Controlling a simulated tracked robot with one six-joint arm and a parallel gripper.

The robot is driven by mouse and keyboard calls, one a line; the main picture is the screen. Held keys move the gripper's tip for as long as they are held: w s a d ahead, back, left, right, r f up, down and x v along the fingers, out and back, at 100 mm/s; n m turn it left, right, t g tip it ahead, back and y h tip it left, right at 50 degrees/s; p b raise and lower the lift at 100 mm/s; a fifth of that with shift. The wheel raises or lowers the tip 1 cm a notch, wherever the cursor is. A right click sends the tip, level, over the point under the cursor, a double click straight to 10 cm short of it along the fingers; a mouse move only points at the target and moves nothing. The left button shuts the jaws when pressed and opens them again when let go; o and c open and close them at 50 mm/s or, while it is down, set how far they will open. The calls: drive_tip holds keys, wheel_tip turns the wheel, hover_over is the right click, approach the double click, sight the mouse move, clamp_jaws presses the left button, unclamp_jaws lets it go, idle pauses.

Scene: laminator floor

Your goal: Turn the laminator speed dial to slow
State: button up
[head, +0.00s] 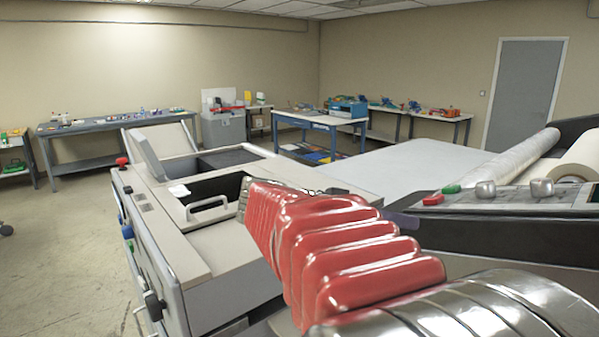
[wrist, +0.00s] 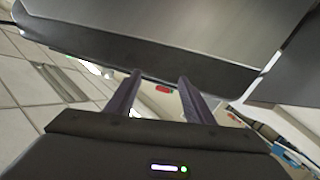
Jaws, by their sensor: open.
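The laminator's control panel (head: 515,198) is at the right in the head view. Two silver knobs stand on it, a left one (head: 486,189) and a right one (head: 542,187). I cannot read any markings, so I cannot tell which is the speed dial or its setting. A red button (head: 433,199) and a green button (head: 451,189) sit left of the knobs. My gripper (wrist: 160,76) shows in the wrist view with two dark fingers apart and nothing between them. A dark-edged grey surface (wrist: 160,45) lies just beyond the fingertips. My red arm largely hides the gripper in the head view.
A large beige machine (head: 185,235) with a red knob (head: 122,162) and a handle (head: 207,208) stands at left. A clear film roll (head: 520,155) and a white roll (head: 582,157) lie behind the panel. Workbenches line the walls. Floor at far left is open.

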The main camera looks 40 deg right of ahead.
sight(477, 186)
drive_tip(key=s+d+r+m+g+h, duration=0.1)
drive_tip(key=d+r+m+g, duration=0.2)
drive_tip(key=d+r+m, duration=0.1)
drive_tip(key=shift+r+g, duration=0.3)
drive_tip(key=shift+r, duration=0.6)
drive_tip(key=shift+d, duration=0.15)
drive_tip(key=x, duration=1.3)
drive_tip(key=shift+s+d+r, duration=0.1)
drive_tip(key=shift+s+d, duration=0.15)
drive_tip(key=shift+d, duration=0.05)
drive_tip(key=shift+c, duration=0.5)
drive_tip(key=c, duration=0.9)
